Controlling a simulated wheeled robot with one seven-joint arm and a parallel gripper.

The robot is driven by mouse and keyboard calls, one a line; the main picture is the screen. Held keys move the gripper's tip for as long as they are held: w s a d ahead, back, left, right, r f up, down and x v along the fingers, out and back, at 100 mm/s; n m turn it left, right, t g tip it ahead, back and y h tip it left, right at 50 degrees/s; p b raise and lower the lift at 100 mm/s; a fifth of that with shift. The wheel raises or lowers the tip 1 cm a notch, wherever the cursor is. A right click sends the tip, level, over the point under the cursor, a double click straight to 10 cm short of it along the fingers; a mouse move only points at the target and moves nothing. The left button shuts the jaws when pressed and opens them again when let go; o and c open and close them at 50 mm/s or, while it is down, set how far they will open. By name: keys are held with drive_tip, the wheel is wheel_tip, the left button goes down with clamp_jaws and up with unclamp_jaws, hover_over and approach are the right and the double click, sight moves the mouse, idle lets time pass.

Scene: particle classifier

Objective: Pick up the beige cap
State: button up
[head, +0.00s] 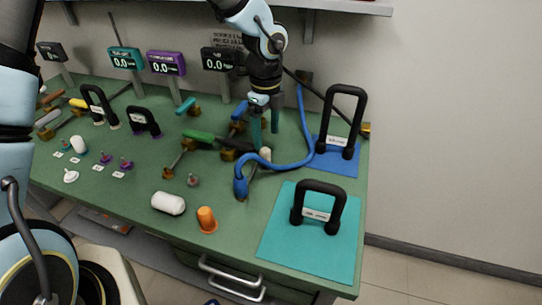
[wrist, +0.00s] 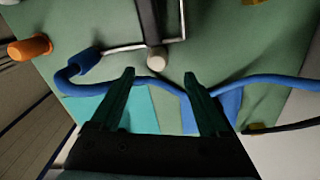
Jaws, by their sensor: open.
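The beige cap (head: 265,155) is a small pale cylinder near the middle-right of the green bench, close to the blue hose. In the wrist view the beige cap (wrist: 156,61) shows at the end of a dark bar, just beyond the fingertips and roughly centred between them. My gripper (head: 265,142) is open and points down over the cap. In the wrist view the gripper's green fingers (wrist: 158,75) are spread apart with nothing between them. I cannot tell the exact height gap to the cap.
The blue hose (head: 303,155) loops around the cap. A black handle (head: 345,118) stands on a blue mat, and another (head: 319,205) on a teal mat. An orange plug (head: 206,219) and a white cylinder (head: 168,203) lie in front. Several digital gauges line the back.

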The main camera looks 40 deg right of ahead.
sight(265, 149)
drive_tip(key=f, duration=0.2)
drive_tip(key=f+p, duration=0.1)
drive_tip(key=f, duration=0.1)
drive_tip(key=f+p, duration=0.1)
drive_tip(key=f, duration=0.2)
drive_tip(key=shift+w+a+f, duration=0.1)
drive_tip(key=shift+a, duration=0.15)
drive_tip(key=shift+c, duration=0.2)
clamp_jaws()
